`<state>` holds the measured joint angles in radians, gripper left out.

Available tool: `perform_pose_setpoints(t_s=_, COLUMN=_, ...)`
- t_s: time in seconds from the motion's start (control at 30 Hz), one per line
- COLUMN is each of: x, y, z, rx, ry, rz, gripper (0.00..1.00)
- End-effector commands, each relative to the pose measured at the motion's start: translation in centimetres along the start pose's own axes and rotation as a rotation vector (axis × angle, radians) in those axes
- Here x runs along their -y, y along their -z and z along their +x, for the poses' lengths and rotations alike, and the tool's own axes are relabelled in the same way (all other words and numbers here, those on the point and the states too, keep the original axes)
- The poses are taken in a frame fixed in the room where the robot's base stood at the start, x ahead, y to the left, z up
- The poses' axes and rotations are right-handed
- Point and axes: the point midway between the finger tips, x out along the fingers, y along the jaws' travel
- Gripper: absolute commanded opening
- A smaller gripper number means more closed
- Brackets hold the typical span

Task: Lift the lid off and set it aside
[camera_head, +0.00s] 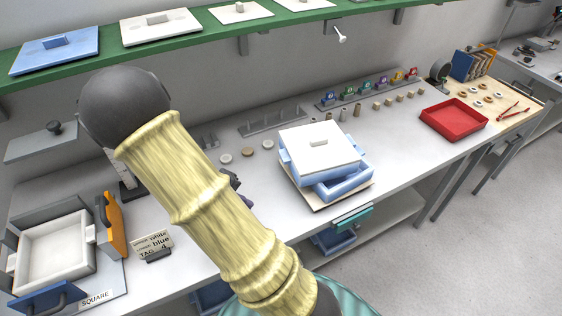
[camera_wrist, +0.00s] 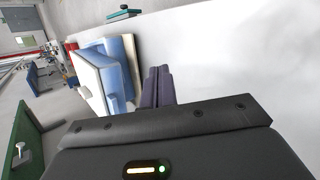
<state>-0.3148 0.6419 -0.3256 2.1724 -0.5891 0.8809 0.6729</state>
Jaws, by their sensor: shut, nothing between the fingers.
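A white square lid (camera_head: 300,155) with a small white handle (camera_head: 318,142) lies on a light-blue box (camera_head: 352,184) on the bench. It sits askew, leaving part of the box's near right side uncovered. In the wrist view the lid (camera_wrist: 88,80) and the blue box (camera_wrist: 122,55) are turned sideways, left of my fingers. My gripper (camera_wrist: 158,75) is shut and empty, its dark fingers together. In the head view only a small dark part of it (camera_head: 232,182) shows behind my arm, left of the box and apart from it.
A green shelf (camera_head: 205,22) above holds several other lids. A white tray in a grey frame (camera_head: 55,250) and a small card (camera_head: 152,243) stand at left. A red tray (camera_head: 455,118) lies at right. Bare bench lies between box and red tray.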

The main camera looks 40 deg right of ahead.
Motion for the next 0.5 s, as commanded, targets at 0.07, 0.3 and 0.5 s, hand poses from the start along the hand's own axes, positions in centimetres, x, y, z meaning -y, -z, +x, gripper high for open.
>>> perform_pose_setpoints(t_s=0.07, x=-0.7, y=1.6, z=0.8, rx=0.013, ry=-0.152, rz=0.025, gripper=0.0)
perform_pose_setpoints(t_s=0.3, x=-3.3, y=6.5, z=0.2, rx=-0.062, ry=-0.614, rz=0.14, gripper=0.0)
perform_pose_setpoints(t_s=0.5, x=-4.1, y=8.9, z=-1.6, rx=-0.158, ry=-0.829, rz=0.205, gripper=0.0)
